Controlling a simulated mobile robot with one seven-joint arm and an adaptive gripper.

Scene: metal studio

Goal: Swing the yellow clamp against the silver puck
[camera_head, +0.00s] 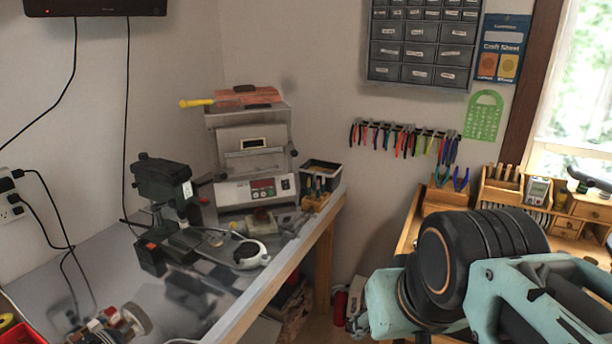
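A yellow handle-like piece (196,102) sticks out to the left at the top of the grey bench machine, beside orange-brown blocks. It is the only yellow part there that could be the clamp; its hinge and full shape are too small to make out. I cannot pick out a silver puck. A white rounded item with a dark disc (248,253) lies on the bench, but I cannot tell what it is. My teal and black arm fills the lower right, in front of the wooden desk and well apart from the yellow piece. My gripper's fingertips do not show.
The grey machine (255,192) stands at the back of the grey bench (110,260). A dark green bench tool (165,190) stands to its left. Cables hang on the left wall. A gap separates the bench from the wooden desk (410,225). Pliers (405,138) hang behind.

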